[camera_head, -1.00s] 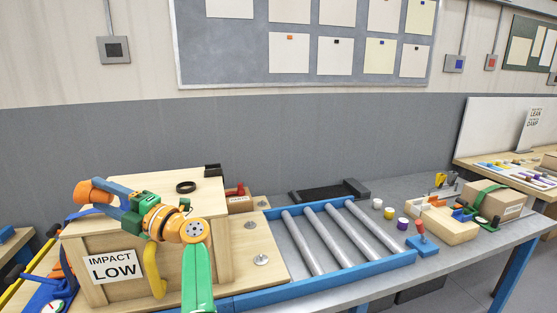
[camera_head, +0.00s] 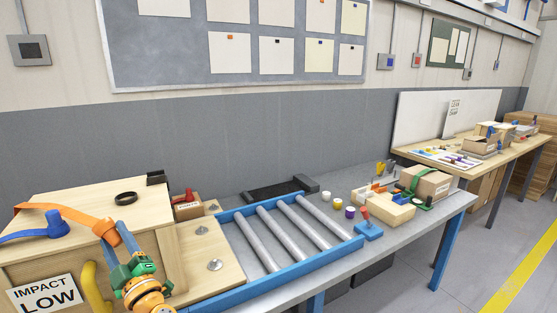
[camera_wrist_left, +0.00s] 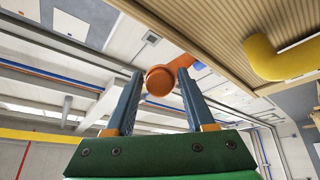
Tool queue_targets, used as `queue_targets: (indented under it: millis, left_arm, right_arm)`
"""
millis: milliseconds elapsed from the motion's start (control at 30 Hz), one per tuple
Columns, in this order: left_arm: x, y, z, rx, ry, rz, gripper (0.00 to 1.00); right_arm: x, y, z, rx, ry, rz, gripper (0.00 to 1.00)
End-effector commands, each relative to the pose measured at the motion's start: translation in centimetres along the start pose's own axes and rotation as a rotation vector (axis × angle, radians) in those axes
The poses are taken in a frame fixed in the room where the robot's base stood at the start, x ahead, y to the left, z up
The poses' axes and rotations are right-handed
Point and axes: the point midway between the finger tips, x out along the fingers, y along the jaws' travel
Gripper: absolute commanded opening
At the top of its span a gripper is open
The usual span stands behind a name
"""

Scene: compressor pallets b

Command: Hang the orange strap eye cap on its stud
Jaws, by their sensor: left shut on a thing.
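The orange strap eye cap (camera_head: 105,228) is at the front edge of the plywood crate (camera_head: 75,188), and its orange strap (camera_head: 62,211) runs left across the crate top. My left gripper (camera_head: 116,237), with blue fingers and a green body, comes from below and is shut on the cap. In the left wrist view the round cap (camera_wrist_left: 159,80) sits between the fingertips, with the strap leading up to the right. Metal stud-like pieces (camera_head: 215,265) stand on the wooden base right of the crate. I cannot tell which stud is the cap's own. My right gripper is not in view.
A black ring (camera_head: 126,198) lies on the crate top. A yellow handle (camera_head: 95,288) is on the crate front, close to my left gripper. A blue strap end (camera_head: 57,224) lies at the left. A blue-framed roller conveyor (camera_head: 290,238) is to the right.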

Motion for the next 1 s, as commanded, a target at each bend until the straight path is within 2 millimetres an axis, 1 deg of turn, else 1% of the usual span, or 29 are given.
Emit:
queue_targets:
  millis: [67,133,167,267,300,367,400,467,500,600,633,700,800,900,1000]
  left_arm:
    - [-1.4,-0.9,-0.5,-0.002,-0.008,0.007,0.0]
    - [-3.5,-1.5,-0.9,-0.015,-0.033,0.029,0.0]
    - [-4.7,-1.7,-1.1,-0.024,-0.05,0.044,0.0]
    - [-8.9,-1.6,-1.4,-0.065,-0.126,0.114,0.0]
    - [-10.9,-1.5,-1.4,-0.086,-0.165,0.148,0.0]
    - [-14.1,-1.2,-1.4,-0.12,-0.228,0.207,0.0]
    - [-16.3,-1.0,-1.6,-0.145,-0.273,0.249,0.0]
    - [-19.8,-0.6,-1.9,-0.187,-0.343,0.313,0.0]
    - [-22.1,-0.4,-2.3,-0.212,-0.388,0.355,0.0]
    - [-26.9,0.2,-3.6,-0.271,-0.48,0.443,0.0]
    - [-28.0,0.4,-4.0,-0.285,-0.501,0.462,0.0]
    - [-30.0,0.7,-4.9,-0.309,-0.537,0.497,0.0]
    - [-31.4,1.0,-5.8,-0.326,-0.562,0.523,0.0]
    - [-31.8,1.1,-6.0,-0.33,-0.567,0.531,0.0]
    - [-31.7,1.1,-6.0,-0.33,-0.565,0.532,0.0]
  right_arm:
    - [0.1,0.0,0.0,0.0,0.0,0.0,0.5]
    - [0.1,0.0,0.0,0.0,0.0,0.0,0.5]
    - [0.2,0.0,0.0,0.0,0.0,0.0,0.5]
    - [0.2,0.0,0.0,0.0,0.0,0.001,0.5]
    - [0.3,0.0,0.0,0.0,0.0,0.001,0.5]
    - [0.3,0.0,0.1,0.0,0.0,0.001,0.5]
    - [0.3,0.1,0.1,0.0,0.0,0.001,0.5]
    - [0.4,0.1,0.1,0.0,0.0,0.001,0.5]
    - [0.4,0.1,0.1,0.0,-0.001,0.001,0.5]
    - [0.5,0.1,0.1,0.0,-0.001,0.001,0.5]
    - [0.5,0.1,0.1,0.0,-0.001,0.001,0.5]
    - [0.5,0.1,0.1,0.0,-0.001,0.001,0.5]
    - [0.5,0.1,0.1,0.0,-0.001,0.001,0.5]
    - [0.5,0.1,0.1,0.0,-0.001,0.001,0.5]
    - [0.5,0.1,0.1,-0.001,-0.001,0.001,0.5]
